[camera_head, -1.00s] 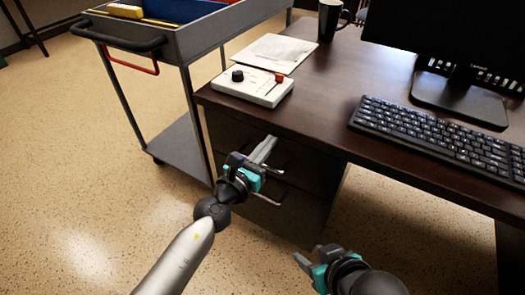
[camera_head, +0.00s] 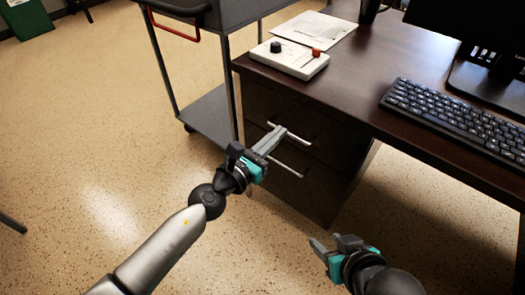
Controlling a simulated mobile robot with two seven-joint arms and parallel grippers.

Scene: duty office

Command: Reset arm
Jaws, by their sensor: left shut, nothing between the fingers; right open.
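My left gripper (camera_head: 273,139) reaches in from the lower left and is shut and empty. It is in front of the desk's drawer cabinet (camera_head: 318,195) and overlaps the drawer handles in the picture; I cannot tell whether it touches them. My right gripper (camera_head: 318,246) is at the lower right, open and empty, over the floor in front of the desk. Both arms are apart from each other.
The dark desk (camera_head: 350,85) carries a white control box (camera_head: 290,58) with a black and a red knob, a paper sheet (camera_head: 315,29), a keyboard (camera_head: 455,118) and a monitor. A grey cart (camera_head: 206,122) stands left of it. The floor (camera_head: 90,140) at left is open.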

